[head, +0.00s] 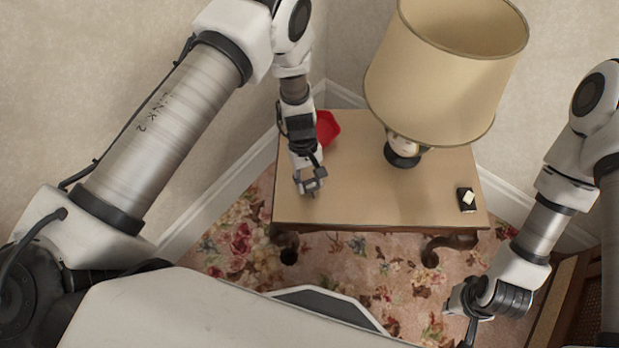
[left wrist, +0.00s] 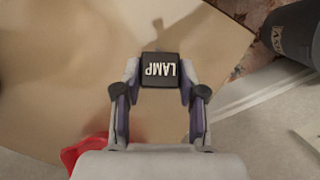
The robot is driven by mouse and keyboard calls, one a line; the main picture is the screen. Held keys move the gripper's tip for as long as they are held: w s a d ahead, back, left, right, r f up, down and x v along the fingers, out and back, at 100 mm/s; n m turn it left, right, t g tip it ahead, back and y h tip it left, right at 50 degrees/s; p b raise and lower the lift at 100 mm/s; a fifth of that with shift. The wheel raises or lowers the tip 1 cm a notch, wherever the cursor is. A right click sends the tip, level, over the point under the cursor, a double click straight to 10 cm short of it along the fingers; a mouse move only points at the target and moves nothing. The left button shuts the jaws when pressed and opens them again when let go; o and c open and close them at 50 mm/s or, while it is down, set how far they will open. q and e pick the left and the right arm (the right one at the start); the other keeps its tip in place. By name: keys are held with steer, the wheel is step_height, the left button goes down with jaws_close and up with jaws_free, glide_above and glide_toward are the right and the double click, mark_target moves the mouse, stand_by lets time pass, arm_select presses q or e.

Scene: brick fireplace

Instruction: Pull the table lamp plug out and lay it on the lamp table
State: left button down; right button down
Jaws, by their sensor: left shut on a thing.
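A black plug (left wrist: 160,70) marked "LAMP" is between the fingers of my left gripper (left wrist: 158,92) in the left wrist view. That gripper (head: 311,188) is shut on it, over the left front part of the lamp table (head: 350,205). I cannot tell whether the plug touches the tabletop. In the left wrist view the tabletop (left wrist: 60,60) lies behind the plug. The table lamp (head: 445,75), with a beige shade and dark base, stands at the back right of the table. My right gripper (head: 462,310) is low at the right, off the table; its fingers are unclear.
A red object (head: 327,127) lies on the table behind my left gripper and also shows in the left wrist view (left wrist: 85,152). A small black item with a white top (head: 467,198) sits near the right edge. The front middle of the tabletop is clear. Walls close in behind.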

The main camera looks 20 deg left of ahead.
arm_select(q)
steer(key=c, duration=0.6)
jaws_free()
steer(key=shift+r, duration=0.1)
steer(key=v, duration=1.2)
